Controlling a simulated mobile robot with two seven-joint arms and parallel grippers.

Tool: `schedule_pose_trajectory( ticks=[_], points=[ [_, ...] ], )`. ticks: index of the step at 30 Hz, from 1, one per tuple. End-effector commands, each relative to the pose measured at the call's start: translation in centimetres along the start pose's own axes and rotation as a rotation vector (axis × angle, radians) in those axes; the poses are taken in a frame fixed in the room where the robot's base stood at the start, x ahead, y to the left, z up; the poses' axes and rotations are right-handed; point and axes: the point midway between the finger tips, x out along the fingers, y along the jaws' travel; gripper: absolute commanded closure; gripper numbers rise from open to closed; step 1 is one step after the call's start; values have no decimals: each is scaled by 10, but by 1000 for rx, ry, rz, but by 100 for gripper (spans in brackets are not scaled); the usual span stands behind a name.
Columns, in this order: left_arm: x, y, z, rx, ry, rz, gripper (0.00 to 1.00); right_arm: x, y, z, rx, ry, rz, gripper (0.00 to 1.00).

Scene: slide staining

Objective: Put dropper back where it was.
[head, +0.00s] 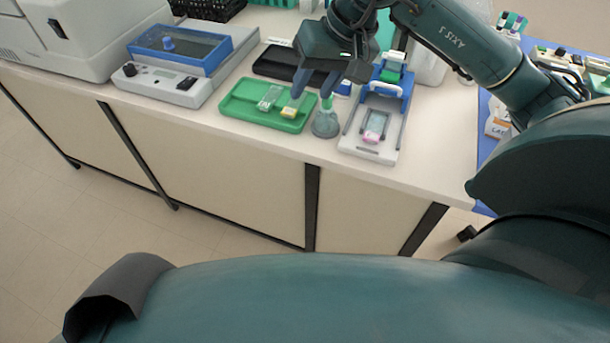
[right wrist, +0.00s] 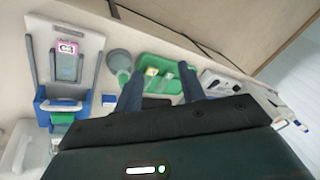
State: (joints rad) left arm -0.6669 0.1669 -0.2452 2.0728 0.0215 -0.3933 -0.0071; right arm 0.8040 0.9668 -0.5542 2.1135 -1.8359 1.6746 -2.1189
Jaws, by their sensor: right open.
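My right gripper (head: 315,88) is open, pointing down above the bench between tray and flask. In the right wrist view (right wrist: 160,72) nothing is held between its fingers. My left gripper is not in view.
The green tray (head: 232,110) holds slides, one with a yellow end. A white and blue device (head: 362,150) with a pink-labelled slide stands close right of the flask. A blue-topped instrument (head: 155,88) stands left. The bench's front edge runs just before them.

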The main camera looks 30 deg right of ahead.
Motion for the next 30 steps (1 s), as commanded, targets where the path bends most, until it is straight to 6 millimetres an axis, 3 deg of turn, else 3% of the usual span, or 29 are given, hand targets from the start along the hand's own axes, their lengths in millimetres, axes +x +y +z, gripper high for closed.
schedule_pose_trajectory(
  ticks=[1, 3, 7, 10, 13, 14, 17, 19, 22, 24, 27, 30],
  points=[
    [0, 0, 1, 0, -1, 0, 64, 24, -29, 25, 98, -109, -147, 60],
    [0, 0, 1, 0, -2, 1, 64, 43, -79, 63, 334, -322, -395, 60],
    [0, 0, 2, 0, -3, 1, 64, 33, -155, 104, 945, -843, -776, 60],
    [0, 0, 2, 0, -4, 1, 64, 18, -176, 97, 1493, -1321, -943, 60],
    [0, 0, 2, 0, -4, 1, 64, 30, -159, 71, 2077, -1851, -996, 60],
    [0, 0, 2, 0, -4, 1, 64, 42, -148, 65, -2195, 1967, 960, 60],
    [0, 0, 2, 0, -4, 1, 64, 100, -96, 65, -1670, 1553, 515, 60],
    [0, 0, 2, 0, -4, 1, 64, 148, -59, 88, -1313, 1277, 297, 60],
    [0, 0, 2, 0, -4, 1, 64, 198, -24, 135, -928, 983, 116, 60],
    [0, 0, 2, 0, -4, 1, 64, 220, -10, 165, -736, 837, 44, 60],
    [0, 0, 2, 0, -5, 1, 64, 237, 0, 196, -564, 706, -12, 60],
    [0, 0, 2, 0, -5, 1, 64, 244, 3, 209, -492, 652, -34, 60]
  ],
)
